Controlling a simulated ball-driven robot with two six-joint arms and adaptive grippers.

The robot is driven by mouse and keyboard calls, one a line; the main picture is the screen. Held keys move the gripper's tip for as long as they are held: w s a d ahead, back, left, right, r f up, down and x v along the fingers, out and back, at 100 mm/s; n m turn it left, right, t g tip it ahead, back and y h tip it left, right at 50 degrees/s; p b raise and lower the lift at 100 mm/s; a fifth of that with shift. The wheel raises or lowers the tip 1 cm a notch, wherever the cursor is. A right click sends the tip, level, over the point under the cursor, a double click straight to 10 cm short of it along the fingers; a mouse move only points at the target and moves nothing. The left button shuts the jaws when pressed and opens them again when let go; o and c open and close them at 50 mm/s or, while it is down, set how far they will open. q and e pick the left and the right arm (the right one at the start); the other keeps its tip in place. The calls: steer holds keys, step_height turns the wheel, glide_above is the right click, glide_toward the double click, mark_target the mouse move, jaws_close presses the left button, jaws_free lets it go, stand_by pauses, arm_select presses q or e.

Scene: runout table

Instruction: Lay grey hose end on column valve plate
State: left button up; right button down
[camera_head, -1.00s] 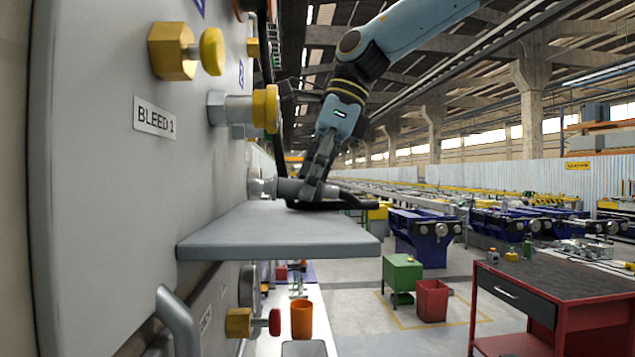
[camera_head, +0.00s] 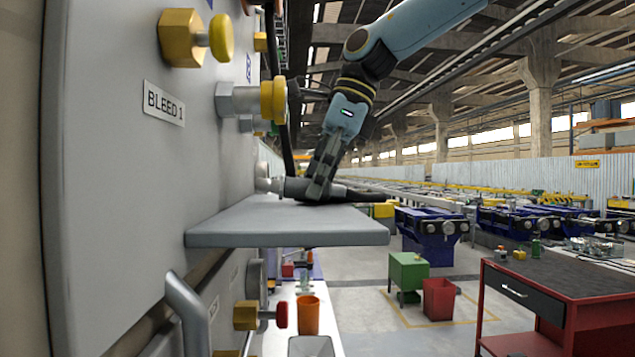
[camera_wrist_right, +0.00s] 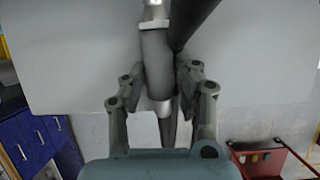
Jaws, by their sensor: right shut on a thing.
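The grey hose end (camera_head: 296,187) lies roughly level just over the far part of the grey valve plate (camera_head: 285,228), which juts out from the column panel. I cannot tell whether it touches the plate. My right gripper (camera_head: 318,189) comes down from above, shut on the hose end. The black hose (camera_head: 358,196) trails right past the plate's edge. In the right wrist view the grey hose end (camera_wrist_right: 157,62) sits between the fingers of my right gripper (camera_wrist_right: 163,82), with the black hose (camera_wrist_right: 190,25) beside it and the pale plate (camera_wrist_right: 70,60) behind. My left gripper is out of view.
The column panel (camera_head: 110,200) on the left carries a BLEED 1 label (camera_head: 163,102), brass fittings and a yellow-ringed valve (camera_head: 272,100) near my arm. An orange cup (camera_head: 308,314) stands below the plate. The plate's near part is bare. A red workbench (camera_head: 560,300) stands at right.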

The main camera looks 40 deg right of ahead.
steer(key=c, duration=0.9)
jaws_free()
steer(key=v, duration=1.2)
